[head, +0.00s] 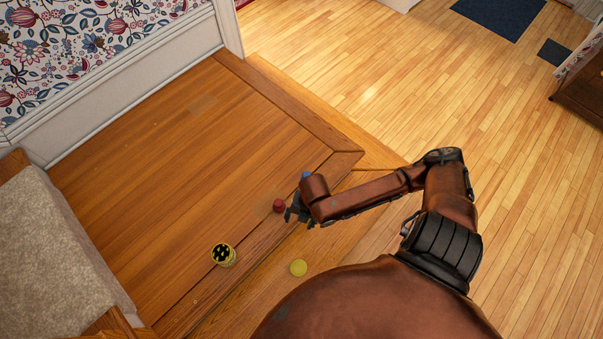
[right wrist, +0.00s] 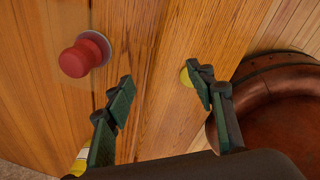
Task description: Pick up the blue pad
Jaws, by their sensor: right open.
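A small patch of bright blue (head: 306,175) shows just past the wrist of my right arm in the head view. It may be the blue pad, mostly hidden by the wrist; I cannot tell its shape. No blue thing shows in the right wrist view. My right gripper (head: 298,216) is open and empty over the wooden landing, close to a red knob-shaped thing (head: 279,205). In the right wrist view the open fingers (right wrist: 160,84) have bare wood between them. The red knob (right wrist: 80,57), on a grey round base, is left of them. My left gripper is out of view.
A yellow disc (head: 298,268) lies nearer my body; it shows partly behind a finger in the right wrist view (right wrist: 186,77). A yellow-and-black round tin (head: 223,255) stands left of it. The landing's (head: 150,150) far left part is clear. Carpeted steps (head: 50,255) are at left.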

